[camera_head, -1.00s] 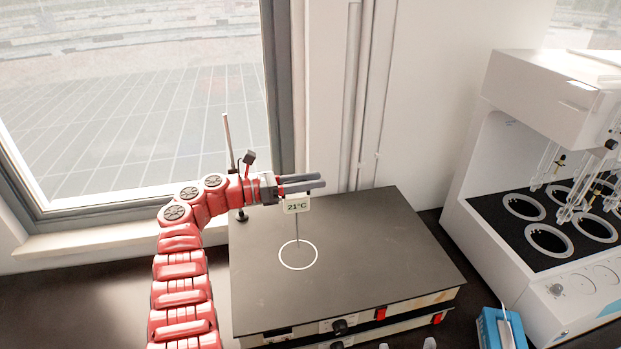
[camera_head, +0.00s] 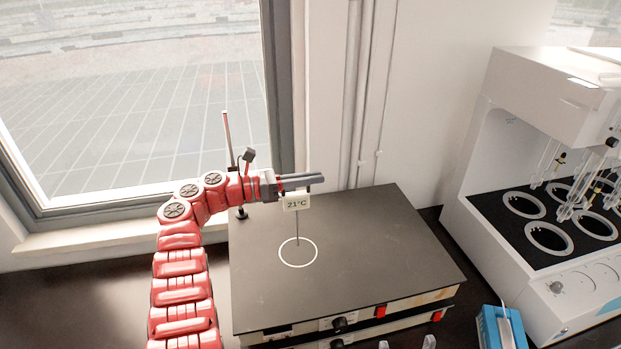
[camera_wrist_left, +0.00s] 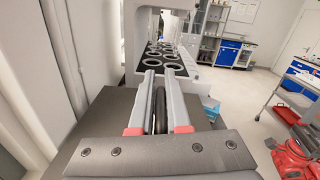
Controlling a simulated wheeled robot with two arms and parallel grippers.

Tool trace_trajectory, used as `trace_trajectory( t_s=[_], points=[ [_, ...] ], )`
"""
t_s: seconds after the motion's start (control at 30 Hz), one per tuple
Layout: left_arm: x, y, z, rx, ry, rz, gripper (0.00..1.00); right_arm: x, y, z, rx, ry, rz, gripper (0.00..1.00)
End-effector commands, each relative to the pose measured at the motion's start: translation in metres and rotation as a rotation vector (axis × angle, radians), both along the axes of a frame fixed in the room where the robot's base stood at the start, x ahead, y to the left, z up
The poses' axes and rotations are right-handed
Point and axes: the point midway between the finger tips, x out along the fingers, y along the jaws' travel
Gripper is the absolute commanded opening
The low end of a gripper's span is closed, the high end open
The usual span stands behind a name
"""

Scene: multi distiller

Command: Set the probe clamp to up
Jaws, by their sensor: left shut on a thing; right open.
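The probe display (camera_head: 297,202) reads 21°C, with a thin probe (camera_head: 297,228) hanging down towards a white ring on the black hotplate top (camera_head: 375,255). A thin metal stand rod (camera_head: 228,138) rises behind my left arm, with a small dark block (camera_head: 249,155) near it. My left gripper (camera_head: 318,180) is level above the plate, just over the display, its fingers close together. In the left wrist view its fingers (camera_wrist_left: 162,80) are shut on a dark, elongated part (camera_wrist_left: 160,110), which I take to be the probe clamp. My fingers hide most of the clamp in the head view.
A white distiller (camera_head: 535,130) with ringed openings stands at the right. A blue box (camera_head: 490,328) sits at the lower right. The window and wall are close behind the stand. The hotplate's front has knobs and red switches.

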Motion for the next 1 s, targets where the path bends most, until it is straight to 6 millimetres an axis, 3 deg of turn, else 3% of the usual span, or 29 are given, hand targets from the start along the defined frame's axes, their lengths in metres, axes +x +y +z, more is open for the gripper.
trace_trajectory(
  t_s=[0.77,0.87,1.0],
  points=[
    [0.0,0.0,0.0,0.001,0.001,0.0,0.0,0.0,0.0,0.0,0.0,0.0,0.0,0.74],
    [0.0,0.0,0.008,0.001,-0.004,0.0,0.0,0.0,0.0,-0.003,0.0,0.0,0.0,0.74],
    [0.001,0.001,0.042,0.001,-0.011,-0.001,0.0,0.0,0.0,-0.011,0.0,0.0,0.0,0.74]
  ],
)
